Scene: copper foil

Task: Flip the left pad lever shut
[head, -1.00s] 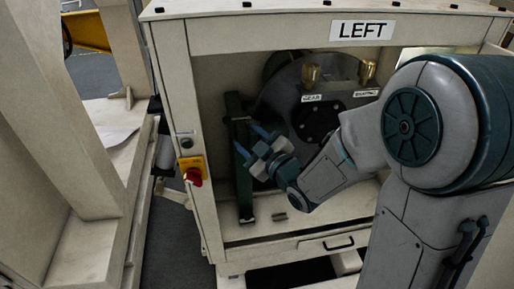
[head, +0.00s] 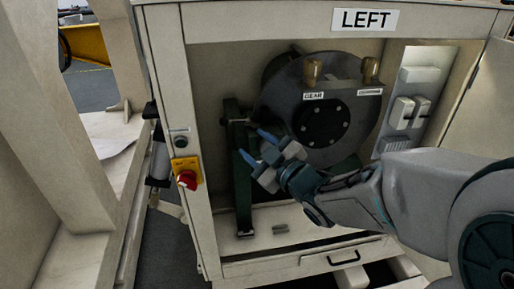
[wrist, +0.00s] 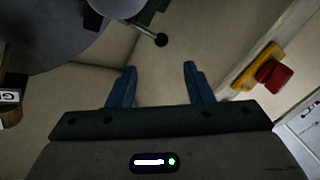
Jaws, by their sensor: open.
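In the wrist view, a short dark lever with a black ball knob (wrist: 161,40) sticks out just beyond and between my fingertips. I cannot tell for sure that it is the left pad lever, and its base is partly out of frame. My gripper (wrist: 160,68) is open with nothing between its blue fingers. In the head view, my gripper (head: 253,146) is inside the cabinet marked LEFT (head: 215,22), in front of a green upright post (head: 243,205).
A large grey disc (head: 355,115) with brass fittings stands right of my gripper. A red switch on a yellow plate (head: 187,172) is on the cabinet's left front post. White switch boxes (head: 402,112) are at the right.

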